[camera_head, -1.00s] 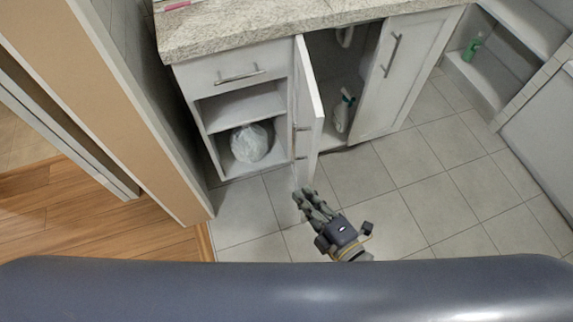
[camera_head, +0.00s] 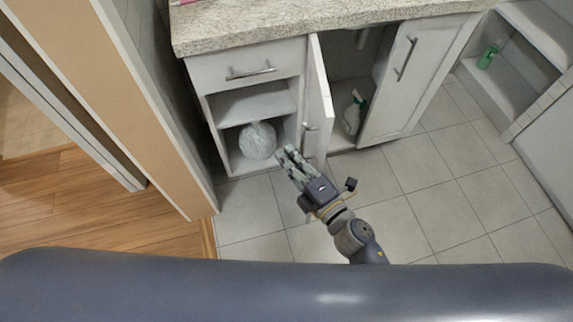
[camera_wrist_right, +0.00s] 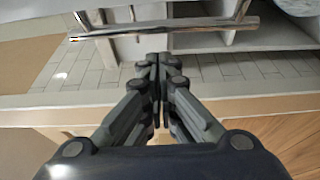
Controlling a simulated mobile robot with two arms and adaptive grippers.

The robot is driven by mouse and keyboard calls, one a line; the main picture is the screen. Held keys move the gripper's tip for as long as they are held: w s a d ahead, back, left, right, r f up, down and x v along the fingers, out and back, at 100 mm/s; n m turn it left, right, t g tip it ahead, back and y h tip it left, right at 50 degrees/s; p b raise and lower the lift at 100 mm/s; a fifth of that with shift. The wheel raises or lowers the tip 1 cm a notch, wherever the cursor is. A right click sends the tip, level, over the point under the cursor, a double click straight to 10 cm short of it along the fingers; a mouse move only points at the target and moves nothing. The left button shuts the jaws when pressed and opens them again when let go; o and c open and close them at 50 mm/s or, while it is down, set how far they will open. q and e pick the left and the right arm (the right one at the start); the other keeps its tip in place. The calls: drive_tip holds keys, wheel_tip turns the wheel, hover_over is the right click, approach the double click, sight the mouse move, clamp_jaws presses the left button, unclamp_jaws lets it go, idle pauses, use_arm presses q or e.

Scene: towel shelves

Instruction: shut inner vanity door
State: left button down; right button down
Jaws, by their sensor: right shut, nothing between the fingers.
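The inner vanity door (camera_head: 318,95) is a narrow white door that stands open, jutting out edge-on beside the drawer and open shelves. Its metal handle (camera_head: 308,127) is on its left side, and a metal bar handle also crosses the top of the right wrist view (camera_wrist_right: 165,30). My right gripper (camera_head: 285,152) is shut and empty, just left of the door's lower part in the head view. In the right wrist view its fingertips (camera_wrist_right: 158,62) lie just below the bar; I cannot tell whether they touch the door. My left gripper is not in view.
The other white door (camera_head: 412,78) stands to the right of the dark cabinet opening, with a spray bottle (camera_head: 354,112) inside. A white bag (camera_head: 257,140) sits on the lower left shelf. The granite counter (camera_head: 300,22) overhangs above. Tiled floor (camera_head: 420,190) is clear to the right.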

drive_tip(key=shift+w+d, duration=0.25)
drive_tip(key=shift+d, duration=0.55)
drive_tip(key=shift+d, duration=0.1)
